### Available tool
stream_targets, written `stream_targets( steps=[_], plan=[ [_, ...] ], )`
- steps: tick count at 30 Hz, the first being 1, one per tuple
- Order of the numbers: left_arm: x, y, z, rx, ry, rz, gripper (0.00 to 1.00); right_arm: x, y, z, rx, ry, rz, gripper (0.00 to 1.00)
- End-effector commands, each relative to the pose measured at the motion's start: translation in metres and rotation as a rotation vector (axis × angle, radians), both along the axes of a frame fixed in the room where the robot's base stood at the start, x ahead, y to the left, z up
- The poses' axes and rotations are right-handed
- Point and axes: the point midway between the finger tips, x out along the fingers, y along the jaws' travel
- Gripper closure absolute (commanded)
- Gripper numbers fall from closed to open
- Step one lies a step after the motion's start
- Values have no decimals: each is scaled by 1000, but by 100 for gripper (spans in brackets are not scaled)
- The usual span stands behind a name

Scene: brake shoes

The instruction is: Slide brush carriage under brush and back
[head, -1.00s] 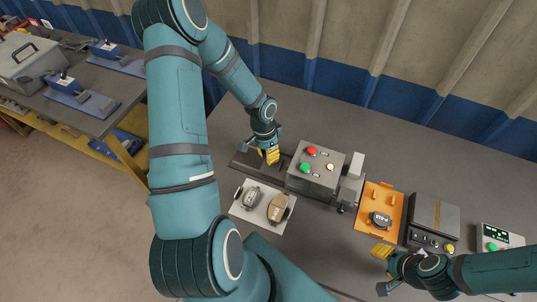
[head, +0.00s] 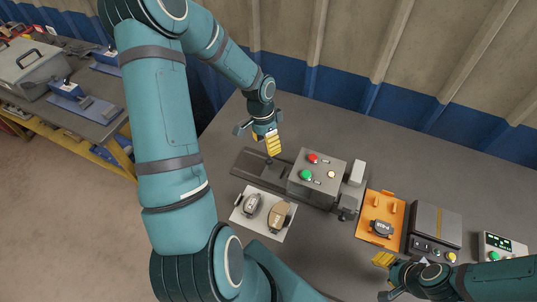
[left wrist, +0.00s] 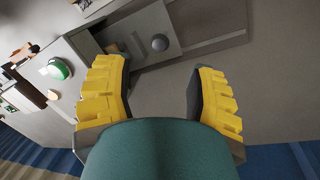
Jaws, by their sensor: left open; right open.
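The brush machine is a grey box (head: 317,176) with red, green and pale buttons, standing over a dark rail (head: 248,161). The brush itself is hidden. My left gripper (head: 270,145) is open, its yellow fingers above and behind the knob, apart from it. In the left wrist view its fingers (left wrist: 160,95) are spread and empty. My right gripper (head: 381,264) is open near the orange plate's front.
A white tray (head: 246,223) with a grey and a brown brake shoe lies in front of the rail. An orange fixture (head: 367,229) holds a dark part. A grey device (head: 434,230) and a display box (head: 499,246) stand at the right. The table behind the machine is clear.

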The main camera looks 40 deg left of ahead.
Motion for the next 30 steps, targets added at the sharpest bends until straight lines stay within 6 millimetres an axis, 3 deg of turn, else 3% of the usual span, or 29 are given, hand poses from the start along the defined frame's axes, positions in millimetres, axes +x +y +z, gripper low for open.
stream_targets(
  steps=[3,7,22,26,30],
  plan=[
    [1,4,20,1,-2,0,44,0,0,0,0,0,0,53],
    [2,6,32,1,-1,-1,44,0,0,0,0,0,0,53],
    [1,7,38,-5,8,34,47,0,0,1,0,0,0,53],
    [-5,6,35,-30,67,262,47,0,0,4,0,0,0,53],
    [-15,6,33,-66,189,728,47,0,0,11,2,0,0,53]
  ],
)
